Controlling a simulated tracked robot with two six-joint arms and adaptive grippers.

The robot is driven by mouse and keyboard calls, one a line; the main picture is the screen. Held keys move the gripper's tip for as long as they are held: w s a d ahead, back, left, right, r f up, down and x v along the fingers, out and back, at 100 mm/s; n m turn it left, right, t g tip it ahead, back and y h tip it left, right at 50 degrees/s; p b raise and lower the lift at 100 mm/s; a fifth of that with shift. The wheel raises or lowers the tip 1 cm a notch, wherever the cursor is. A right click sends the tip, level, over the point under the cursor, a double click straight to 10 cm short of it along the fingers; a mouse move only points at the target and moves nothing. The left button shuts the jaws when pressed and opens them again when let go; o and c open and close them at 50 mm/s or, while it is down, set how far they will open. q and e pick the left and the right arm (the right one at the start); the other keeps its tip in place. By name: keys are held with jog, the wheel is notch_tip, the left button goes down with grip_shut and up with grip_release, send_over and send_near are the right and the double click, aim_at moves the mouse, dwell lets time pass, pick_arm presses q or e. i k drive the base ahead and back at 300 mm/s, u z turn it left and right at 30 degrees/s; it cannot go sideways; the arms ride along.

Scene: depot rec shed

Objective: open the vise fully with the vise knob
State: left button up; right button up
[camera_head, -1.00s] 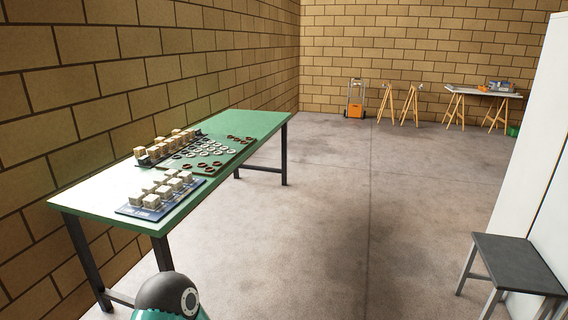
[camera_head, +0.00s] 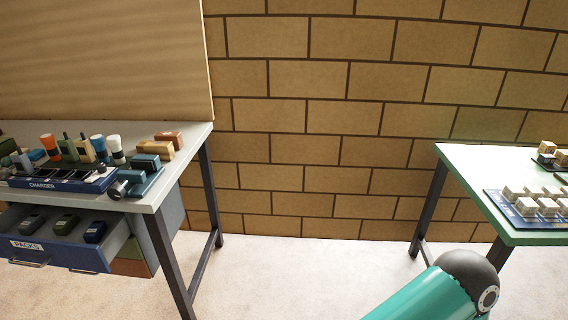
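What looks like the vise (camera_head: 143,182) is a small teal-blue block-shaped device at the right end of the grey workbench on the left. A dark, round, knob-like part (camera_head: 118,189) shows at its front left, small and hard to make out. I cannot tell how far apart the jaws are. Neither of my grippers is in view. Only a teal and dark grey part of my own arm shows at the lower right, well away from the vise.
A blue charger tray (camera_head: 60,183) with several tools behind it stands on the grey workbench (camera_head: 190,140). An open blue drawer (camera_head: 75,253) labelled PACKS juts out below. A green table (camera_head: 455,172) with white blocks stands at the right. Floor between the tables is free.

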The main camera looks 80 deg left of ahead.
aim_at(116, 192)
jog(key=u, duration=0.1)
jog(key=i, duration=0.25)
jog(key=u, duration=2.55)
jog(key=i, duration=0.15)
jog(key=u, duration=1.2)
jog(key=k, duration=0.35)
jog(key=u, duration=0.5)
jog(key=i, duration=1.5)
jog(key=z, duration=0.5)
